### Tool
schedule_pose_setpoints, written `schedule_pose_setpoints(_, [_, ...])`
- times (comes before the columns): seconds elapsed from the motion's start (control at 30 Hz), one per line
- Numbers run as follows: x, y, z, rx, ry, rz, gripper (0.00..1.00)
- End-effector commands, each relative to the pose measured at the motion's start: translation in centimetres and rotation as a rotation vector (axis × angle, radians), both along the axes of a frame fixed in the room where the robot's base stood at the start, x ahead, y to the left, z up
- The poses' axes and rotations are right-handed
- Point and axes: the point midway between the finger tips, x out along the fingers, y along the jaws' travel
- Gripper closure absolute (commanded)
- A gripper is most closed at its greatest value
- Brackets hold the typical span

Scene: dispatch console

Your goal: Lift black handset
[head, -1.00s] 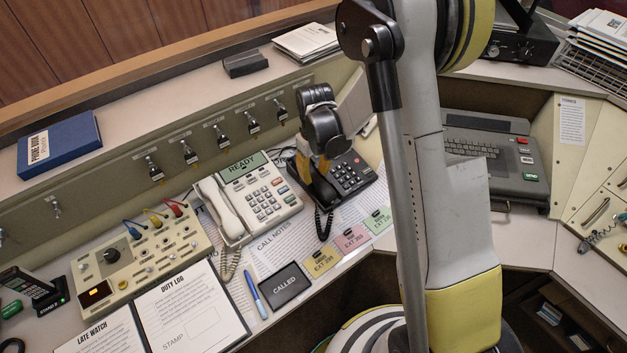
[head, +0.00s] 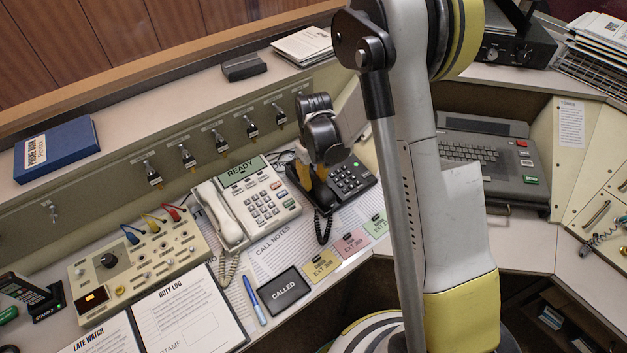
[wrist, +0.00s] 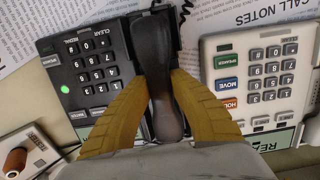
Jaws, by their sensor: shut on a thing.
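The black desk phone (head: 352,181) stands on the console to the right of the white phone (head: 262,200). Its black handset (head: 322,195) lies along the left side of the phone, partly hidden by my gripper. My gripper (head: 314,176) points down over it, with yellow fingers on either side. In the wrist view, my gripper (wrist: 160,92) is shut on the handset (wrist: 160,75), one finger against each side of its grip. The handset is at or very near its cradle; I cannot tell whether there is a gap beneath it.
The white phone with its own white handset (head: 224,213) is close on the left. A panel with hanging keys (head: 220,140) rises behind. A keyboard terminal (head: 487,160) stands to the right.

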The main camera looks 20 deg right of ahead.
Motion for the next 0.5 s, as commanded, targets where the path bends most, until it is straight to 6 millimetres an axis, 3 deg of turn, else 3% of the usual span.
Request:
schedule_pose_setpoints(0.23, [0.0, 0.0, 4.2, 0.000, 0.000, 0.000, 1.00])
schedule_pose_setpoints(0.5, [-5.9, -2.9, 7.8, 0.000, 0.000, -0.004, 1.00])
